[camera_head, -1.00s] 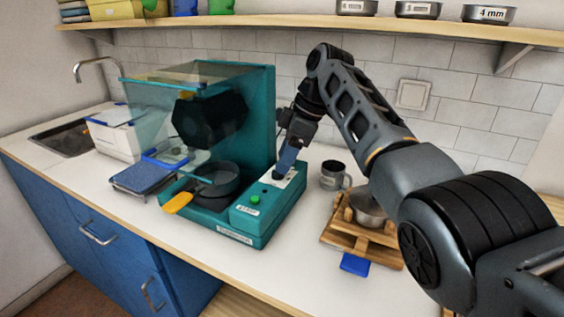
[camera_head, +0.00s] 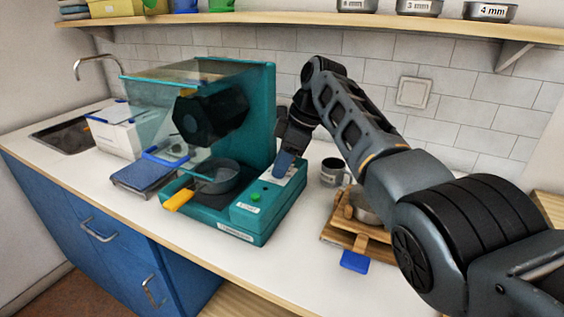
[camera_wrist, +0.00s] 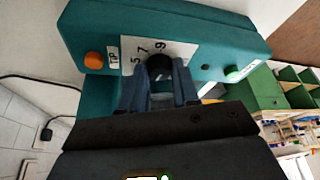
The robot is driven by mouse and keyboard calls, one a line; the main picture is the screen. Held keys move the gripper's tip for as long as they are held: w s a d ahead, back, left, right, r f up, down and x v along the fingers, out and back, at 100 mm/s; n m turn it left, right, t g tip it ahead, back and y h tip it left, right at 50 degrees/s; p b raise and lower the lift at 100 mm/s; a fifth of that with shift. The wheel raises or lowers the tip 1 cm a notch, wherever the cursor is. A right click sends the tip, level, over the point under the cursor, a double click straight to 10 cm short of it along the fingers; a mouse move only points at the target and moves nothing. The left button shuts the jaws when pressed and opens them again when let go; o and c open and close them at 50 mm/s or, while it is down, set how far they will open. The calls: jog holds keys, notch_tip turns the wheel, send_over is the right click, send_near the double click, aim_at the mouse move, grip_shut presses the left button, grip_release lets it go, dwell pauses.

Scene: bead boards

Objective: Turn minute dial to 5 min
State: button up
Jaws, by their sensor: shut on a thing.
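The minute dial (camera_wrist: 159,67) is a dark round knob on a white plate marked 5, 7 and 9 in the wrist view. The plate is on the teal machine (camera_head: 258,213). My gripper (camera_wrist: 160,84) is shut on the dial, its blue-grey fingers on either side of it. In the head view my gripper (camera_head: 284,163) reaches down onto the panel and hides the dial. Which number the dial points to cannot be told. An orange button (camera_wrist: 94,60) marked TIP and a green button (camera_wrist: 232,76) sit on the same panel; the green one also shows in the head view (camera_head: 255,197).
A grey mug (camera_head: 331,172) stands right of the machine, close to my arm. A wooden stand (camera_head: 344,232) with a metal bowl is farther right.

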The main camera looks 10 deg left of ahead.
grip_shut()
jog(key=shift+r+p, duration=0.1)
jog(key=shift+p, duration=0.2)
jog(key=shift+s+r+m+t+p, duration=0.1)
jog(key=shift+m+t+p, duration=0.3)
jog(key=shift+m+p, duration=0.65)
jog(key=m+t+p, duration=0.1)
jog(key=m+p, duration=0.1)
jog(key=m+t+p, duration=0.1)
jog(key=m+p, duration=0.2)
jog(key=shift+s+a+h, duration=0.1)
jog(key=shift+s+h, duration=0.1)
jog(key=shift+h, duration=0.1)
jog(key=m+t+h+p, duration=0.1)
jog(key=m, duration=0.3)
jog(key=shift+s+a, duration=0.1)
jog(key=shift+a, duration=0.05)
jog(key=m, duration=0.2)
jog(key=m+h, duration=0.1)
jog(key=m, duration=0.1)
jog(key=shift+a+m+t+h+p, duration=0.1)
jog(key=shift+m+t+h+p, duration=0.2)
jog(key=shift+t, duration=0.1)
jog(key=shift+m, duration=0.25)
